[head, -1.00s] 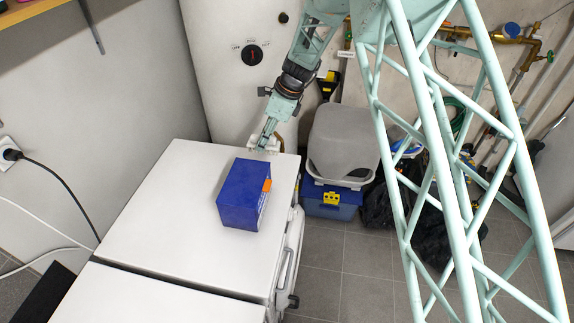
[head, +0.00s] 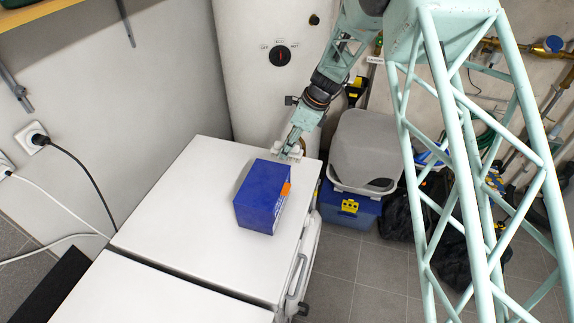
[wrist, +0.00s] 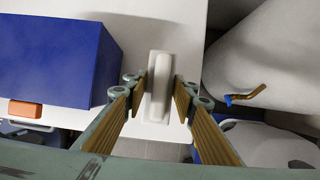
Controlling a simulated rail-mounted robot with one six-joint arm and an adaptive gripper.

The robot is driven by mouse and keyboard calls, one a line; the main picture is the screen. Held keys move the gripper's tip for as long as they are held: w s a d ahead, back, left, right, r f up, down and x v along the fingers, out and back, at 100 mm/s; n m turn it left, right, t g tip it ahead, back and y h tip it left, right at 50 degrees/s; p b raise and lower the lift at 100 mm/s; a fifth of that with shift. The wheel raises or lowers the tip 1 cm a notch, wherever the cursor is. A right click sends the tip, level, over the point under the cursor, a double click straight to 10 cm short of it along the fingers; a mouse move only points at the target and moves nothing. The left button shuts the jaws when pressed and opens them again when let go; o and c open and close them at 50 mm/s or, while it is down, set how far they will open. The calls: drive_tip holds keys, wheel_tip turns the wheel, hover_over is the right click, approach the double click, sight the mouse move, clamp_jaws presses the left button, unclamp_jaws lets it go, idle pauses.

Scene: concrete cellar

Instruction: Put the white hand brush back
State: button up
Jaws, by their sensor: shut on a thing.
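The white hand brush (wrist: 158,88) stands out as a long pale block between the fingers in the wrist view. My gripper (wrist: 159,97) is shut on it, with one wood-coloured finger pad on each side. In the head view my gripper (head: 291,149) points down at the far right corner of the white appliance top, just behind the blue box. Only a small pale part of the brush (head: 298,152) shows there, the rest hidden by the fingers. I cannot tell whether the brush touches the top.
A blue box (head: 262,197) with an orange patch stands on the white appliance top (head: 180,225), close to my gripper. A white tank (head: 255,75) rises behind. A grey lidded bin (head: 364,145) on a blue toolbox (head: 350,206) stands to the right. The left of the top is clear.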

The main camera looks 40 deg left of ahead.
sight(297, 146)
drive_tip(key=shift+f, duration=2.05)
drive_tip(key=shift+f, duration=1.9)
drive_tip(key=shift+f, duration=0.15)
drive_tip(key=o, duration=0.9)
drive_tip(key=shift+c, duration=0.2)
drive_tip(key=v, duration=1.1)
drive_tip(key=shift+d+r, duration=0.1)
drive_tip(key=shift+r, duration=0.3)
drive_tip(key=shift+d+r, duration=0.1)
drive_tip(key=shift+r, duration=0.1)
